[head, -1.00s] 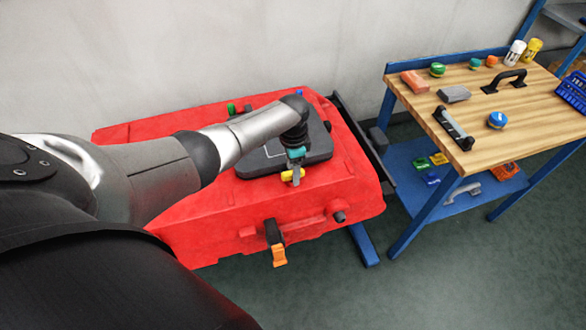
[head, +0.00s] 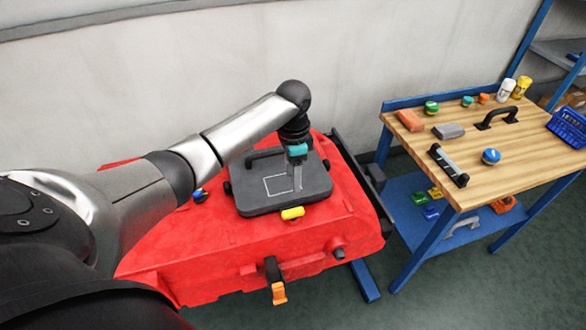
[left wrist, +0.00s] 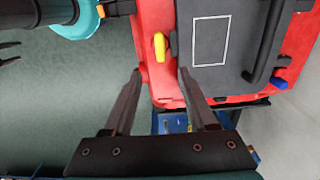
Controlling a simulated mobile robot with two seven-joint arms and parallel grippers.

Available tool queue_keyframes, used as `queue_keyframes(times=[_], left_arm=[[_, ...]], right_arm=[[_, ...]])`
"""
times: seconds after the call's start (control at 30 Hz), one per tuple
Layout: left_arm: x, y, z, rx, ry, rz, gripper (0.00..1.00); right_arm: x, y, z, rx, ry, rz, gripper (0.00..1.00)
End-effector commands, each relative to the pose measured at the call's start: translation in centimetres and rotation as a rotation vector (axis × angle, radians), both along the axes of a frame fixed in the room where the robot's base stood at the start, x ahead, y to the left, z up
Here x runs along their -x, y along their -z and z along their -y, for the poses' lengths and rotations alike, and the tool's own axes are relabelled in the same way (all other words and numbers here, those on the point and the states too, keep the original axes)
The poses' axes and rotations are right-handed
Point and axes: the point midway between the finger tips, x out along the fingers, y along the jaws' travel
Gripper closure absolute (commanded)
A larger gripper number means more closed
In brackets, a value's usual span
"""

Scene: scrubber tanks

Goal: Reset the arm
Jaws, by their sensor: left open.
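My left arm comes in from the left in the head view, and its gripper (head: 297,178) points down over the dark grey lid (head: 262,203) of the red tank (head: 215,255). In the left wrist view the gripper (left wrist: 160,75) is open, its two fingers apart with nothing between them. The yellow latch (left wrist: 159,46) on the tank's edge lies beyond the fingertips, apart from them. The yellow latch also shows in the head view (head: 292,213). My right gripper is not in view.
A wooden-topped workbench (head: 520,150) stands to the right, with a blue-and-white knob (head: 491,156), a black handle (head: 497,117) and a blue basket (head: 568,127). An orange-tipped latch (head: 278,291) hangs on the tank's front. Floor shows between tank and bench.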

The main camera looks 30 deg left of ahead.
Motion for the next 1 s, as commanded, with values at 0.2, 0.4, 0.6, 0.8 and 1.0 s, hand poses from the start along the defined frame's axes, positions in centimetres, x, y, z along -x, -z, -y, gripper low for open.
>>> queue_keyframes(times=[0.2,0.4,0.6,0.8,1.0], left_arm=[[0.0,-1.0,0.0,0.0,0.001,0.0,0.43],[0.0,-1.0,0.0,0.0,0.001,0.0,0.43],[0.0,-1.0,0.0,0.0,0.0,0.0,0.43],[0.7,0.0,1.1,0.002,0.01,0.001,0.43],[4.4,3.4,6.0,0.027,0.03,0.032,0.43]], right_arm=[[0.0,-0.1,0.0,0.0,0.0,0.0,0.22],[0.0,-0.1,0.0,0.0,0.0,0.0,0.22],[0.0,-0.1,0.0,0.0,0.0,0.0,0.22],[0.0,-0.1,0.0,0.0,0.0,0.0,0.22],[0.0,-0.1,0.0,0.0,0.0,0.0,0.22]])
